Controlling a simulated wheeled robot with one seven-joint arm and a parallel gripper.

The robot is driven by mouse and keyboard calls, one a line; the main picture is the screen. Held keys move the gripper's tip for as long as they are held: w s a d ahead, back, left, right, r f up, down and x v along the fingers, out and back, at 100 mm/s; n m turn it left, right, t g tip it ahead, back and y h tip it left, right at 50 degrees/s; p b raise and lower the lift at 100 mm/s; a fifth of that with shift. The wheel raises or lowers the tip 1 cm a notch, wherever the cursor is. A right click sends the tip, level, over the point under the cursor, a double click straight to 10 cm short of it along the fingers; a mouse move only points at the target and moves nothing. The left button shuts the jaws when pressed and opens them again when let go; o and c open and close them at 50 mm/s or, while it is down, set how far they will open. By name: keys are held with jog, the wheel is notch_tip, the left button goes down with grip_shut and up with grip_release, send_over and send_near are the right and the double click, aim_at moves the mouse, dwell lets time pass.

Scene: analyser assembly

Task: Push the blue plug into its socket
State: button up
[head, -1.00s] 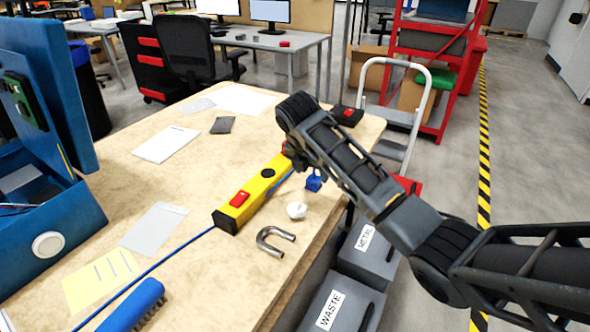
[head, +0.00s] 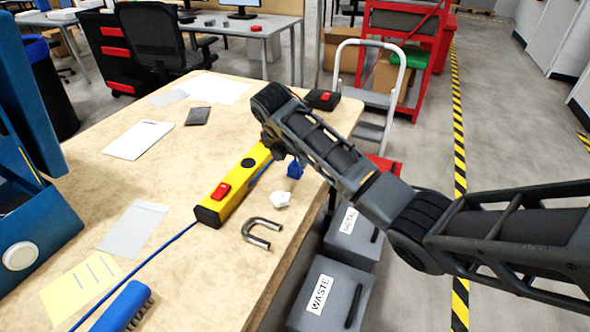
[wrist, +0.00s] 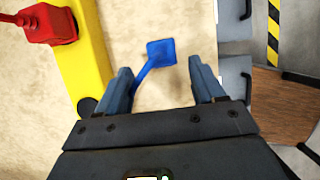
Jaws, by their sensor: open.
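The blue plug (head: 294,170) lies on the table to the right of the yellow power strip (head: 236,186). In the wrist view the blue plug (wrist: 161,53) shows as a square blue piece with a blue cable (wrist: 141,80) running from it toward my gripper. My gripper (wrist: 158,68) is open, its two fingers on either side of the cable, with the plug around or just beyond the fingertips. No hold on the plug is visible. The strip has a round black spot (wrist: 88,105) and a red piece (wrist: 47,24). In the head view my arm hides the fingers.
A blue brush (head: 122,308) and papers lie at the left. A black box with a red top (head: 323,99) is at the far edge. Grey bins (head: 331,294) stand beside the table.

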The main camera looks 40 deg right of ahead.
aim_at(294, 166)
jog(key=shift+x, duration=2.6)
jog(key=shift+s, duration=0.1)
jog(key=c, duration=1)
jog(key=shift+r, duration=0.1)
